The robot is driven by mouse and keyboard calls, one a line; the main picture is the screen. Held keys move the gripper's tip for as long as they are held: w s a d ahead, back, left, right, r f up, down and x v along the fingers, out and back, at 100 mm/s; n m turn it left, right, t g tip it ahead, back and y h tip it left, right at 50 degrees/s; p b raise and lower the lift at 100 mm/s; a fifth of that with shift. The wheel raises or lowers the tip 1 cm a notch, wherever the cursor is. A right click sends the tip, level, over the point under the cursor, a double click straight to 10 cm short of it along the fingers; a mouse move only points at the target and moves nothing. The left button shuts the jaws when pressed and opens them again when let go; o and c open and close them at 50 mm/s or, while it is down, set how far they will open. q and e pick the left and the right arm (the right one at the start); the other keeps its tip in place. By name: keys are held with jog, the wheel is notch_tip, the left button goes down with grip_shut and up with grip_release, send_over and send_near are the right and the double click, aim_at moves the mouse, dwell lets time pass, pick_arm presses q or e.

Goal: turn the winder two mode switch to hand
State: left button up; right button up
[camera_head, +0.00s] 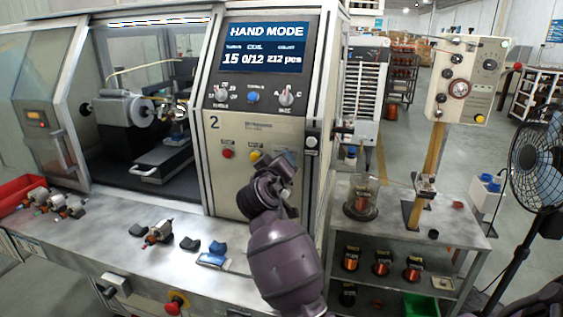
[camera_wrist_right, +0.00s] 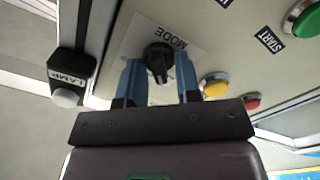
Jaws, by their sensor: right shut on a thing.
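The winder two mode switch (camera_wrist_right: 158,57) is a black knob on a pale plate marked MODE in the right wrist view. My right gripper (camera_wrist_right: 160,78) has one blue finger on each side of it and is shut on it. In the head view my right gripper (camera_head: 284,160) is at the lower right of the front panel marked 2 and hides the switch. The panel's display (camera_head: 262,47) reads HAND MODE. My left gripper is not in view.
A yellow button (camera_wrist_right: 214,86), a red button (camera_wrist_right: 252,102) and a LAMP box (camera_wrist_right: 70,75) sit near the switch. Below the panel, the bench (camera_head: 110,215) holds several small armatures and dark pieces. A fan (camera_head: 538,165) stands at the far right.

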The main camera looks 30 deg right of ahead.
jog(key=shift+n, duration=0.5)
jog(key=o, duration=0.6)
jog(key=shift+c, duration=0.2)
jog(key=b+v, duration=0.2)
jog(key=v, duration=0.9)
